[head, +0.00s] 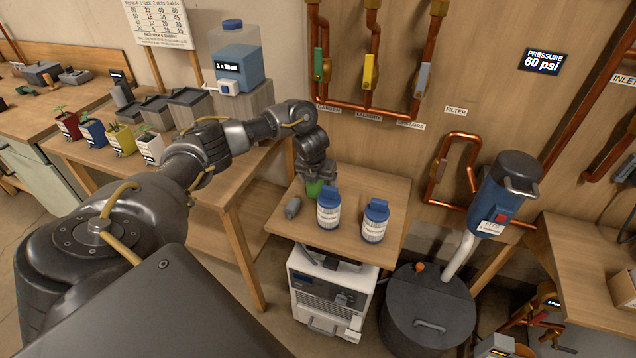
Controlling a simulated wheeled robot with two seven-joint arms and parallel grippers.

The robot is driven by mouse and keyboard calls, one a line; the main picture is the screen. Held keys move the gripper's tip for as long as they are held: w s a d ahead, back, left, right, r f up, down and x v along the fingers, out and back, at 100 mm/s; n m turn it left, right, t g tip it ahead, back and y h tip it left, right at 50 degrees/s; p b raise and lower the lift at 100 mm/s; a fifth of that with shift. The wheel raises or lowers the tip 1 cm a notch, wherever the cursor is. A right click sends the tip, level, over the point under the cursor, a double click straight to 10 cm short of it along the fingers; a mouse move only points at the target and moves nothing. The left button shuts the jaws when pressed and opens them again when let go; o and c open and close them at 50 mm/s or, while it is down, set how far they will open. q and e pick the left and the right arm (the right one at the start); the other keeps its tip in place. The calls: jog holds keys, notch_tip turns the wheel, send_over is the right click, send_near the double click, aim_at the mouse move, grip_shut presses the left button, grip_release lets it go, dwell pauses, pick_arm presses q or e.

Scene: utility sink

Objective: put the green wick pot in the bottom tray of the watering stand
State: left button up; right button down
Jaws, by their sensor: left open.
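A green object (314,188) stands at the back of the small wooden table, mostly hidden by my left gripper. I cannot tell whether it is the wick pot. My left gripper (313,180) points down just over it, with the jaws open; contact is unclear. Red (68,125), blue (93,132), yellow (121,141) and white (150,149) pots with small plants stand in a row on the left bench. Behind them are dark trays (189,97) beside a blue water tank (236,66), possibly the watering stand. My right gripper is out of view.
Two white bottles with blue caps (328,211) (375,222) stand on the small table (285,223), close to my gripper. A small grey item (293,208) lies there too. Copper pipes (372,103) run on the wall behind. A dark lidded drum (428,305) stands to the right.

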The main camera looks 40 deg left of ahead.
pick_arm(q)
jog(key=c, duration=1.3)
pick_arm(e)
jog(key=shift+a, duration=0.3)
pick_arm(q)
jog(key=shift+w+r, duration=0.1)
jog(key=shift+r, duration=0.05)
